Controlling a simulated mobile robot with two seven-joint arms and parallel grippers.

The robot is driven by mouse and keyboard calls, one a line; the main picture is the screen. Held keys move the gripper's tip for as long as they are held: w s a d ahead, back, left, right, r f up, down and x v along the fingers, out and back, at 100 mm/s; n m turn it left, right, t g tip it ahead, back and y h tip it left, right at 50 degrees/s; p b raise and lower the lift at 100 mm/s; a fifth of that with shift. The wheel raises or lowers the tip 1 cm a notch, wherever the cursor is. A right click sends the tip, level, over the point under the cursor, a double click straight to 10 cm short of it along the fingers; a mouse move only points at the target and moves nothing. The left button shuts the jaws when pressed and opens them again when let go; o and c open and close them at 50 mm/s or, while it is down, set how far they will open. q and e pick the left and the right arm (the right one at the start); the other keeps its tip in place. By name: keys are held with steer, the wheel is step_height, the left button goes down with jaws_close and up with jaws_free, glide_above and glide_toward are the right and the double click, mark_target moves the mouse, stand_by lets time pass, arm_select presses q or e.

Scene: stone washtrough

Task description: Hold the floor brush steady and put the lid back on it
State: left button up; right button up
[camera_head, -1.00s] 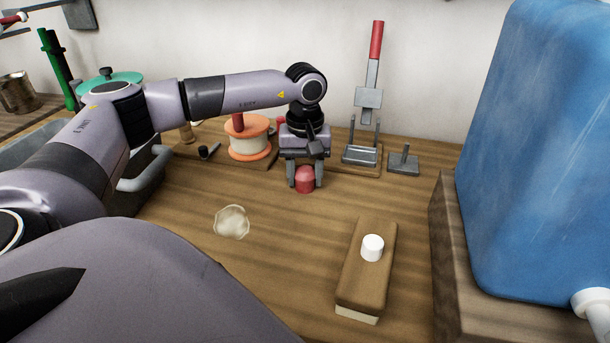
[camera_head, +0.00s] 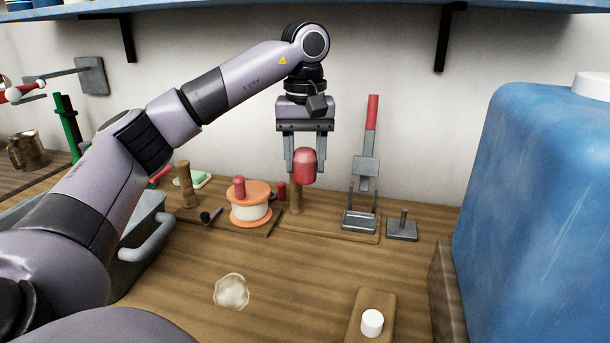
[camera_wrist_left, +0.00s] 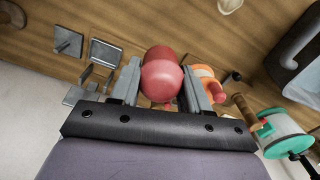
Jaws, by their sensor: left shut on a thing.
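The floor brush (camera_head: 362,302) is a brown wooden block at the bottom of the head view, cut off by the frame edge. A white round cap (camera_head: 372,322) stands on its top. My left gripper (camera_head: 304,168) is shut on a red rounded piece (camera_head: 307,163), held in the air above the back of the counter, well behind and left of the brush. The same red piece (camera_wrist_left: 161,75) shows between the fingers in the left wrist view. I cannot tell whether the red piece or the white cap is the lid. My right gripper is not in view.
An orange-and-white spool (camera_head: 250,206), a grey lever press (camera_head: 361,190) and a small grey post on a plate (camera_head: 402,228) stand along the back. A blue tank (camera_head: 525,190) blocks the right. A pale scalloped disc (camera_head: 231,291) lies on otherwise clear counter (camera_head: 290,290).

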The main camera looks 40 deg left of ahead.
mark_target(367, 298)
arm_select(q)
steer(key=shift+r, duration=0.25)
steer(key=shift+d, duration=0.1)
steer(key=d+f+m, duration=0.4)
steer(key=d+f, duration=0.1)
steer(key=d, duration=0.5)
steer(key=shift+s+f+m, duration=0.15)
steer(key=shift+s+m, duration=0.15)
steer(key=s+d+f+m, duration=0.1)
steer(key=d, duration=0.1)
steer(key=s+d+f+m, duration=0.1)
steer(key=d+f, duration=0.1)
steer(key=d, duration=0.1)
steer(key=s+d+f+m, duration=0.2)
steer(key=d, duration=0.1)
steer(key=shift+s+d, duration=0.1)
steer(key=shift+s+d+f, duration=0.1)
steer(key=shift+s+d, duration=0.1)
steer(key=shift+a, duration=0.1)
